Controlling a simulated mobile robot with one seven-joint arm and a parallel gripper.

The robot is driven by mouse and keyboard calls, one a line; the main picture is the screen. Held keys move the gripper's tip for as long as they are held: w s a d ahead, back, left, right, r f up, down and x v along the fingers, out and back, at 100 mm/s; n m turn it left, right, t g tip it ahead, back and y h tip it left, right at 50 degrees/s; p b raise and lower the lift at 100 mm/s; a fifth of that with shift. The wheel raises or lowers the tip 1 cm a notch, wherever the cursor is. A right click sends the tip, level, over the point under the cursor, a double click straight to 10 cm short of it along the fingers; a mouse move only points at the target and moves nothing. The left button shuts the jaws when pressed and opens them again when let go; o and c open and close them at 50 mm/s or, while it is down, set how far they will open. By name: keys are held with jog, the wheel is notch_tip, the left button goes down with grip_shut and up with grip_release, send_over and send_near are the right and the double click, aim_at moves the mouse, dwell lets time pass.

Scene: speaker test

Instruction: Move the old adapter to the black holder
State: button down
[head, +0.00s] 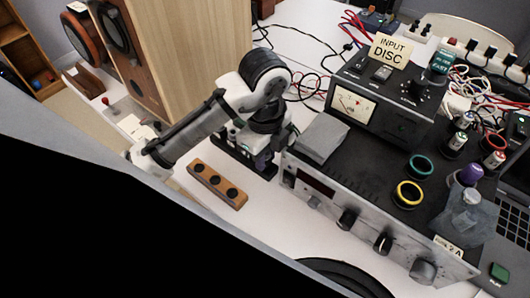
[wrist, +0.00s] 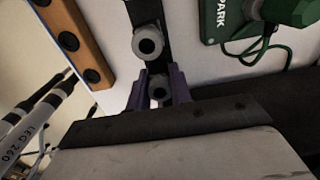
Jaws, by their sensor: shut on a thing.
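My gripper (wrist: 158,88) has purple fingers, which stand on both sides of a grey round piece (wrist: 158,91) with a dark centre, apparently the adapter. They are shut on it. In the wrist view this piece is over or at the black holder (wrist: 157,14), a dark strip; I cannot tell whether it is seated. Another grey round piece (wrist: 148,40) sits on the strip just beyond. In the head view my gripper (head: 264,163) is low beside the amplifier, and my arm partly hides the black holder (head: 231,160). The adapter is not clear there.
A wooden block (head: 217,185) with three dark holes lies left of the holder. The grey amplifier (head: 330,200) stands close on the right, with a meter box (head: 370,108) on top. A wooden speaker (head: 190,50) stands behind my arm. A green PARK box (wrist: 228,18) shows in the wrist view.

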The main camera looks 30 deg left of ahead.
jog(key=shift+f, duration=0.25)
jog(key=c, duration=1.2)
grip_release()
jog(key=shift+o, duration=0.2)
jog(key=shift+r, duration=0.1)
jog(key=shift+r+p, duration=3.45)
jog(key=shift+r, duration=0.3)
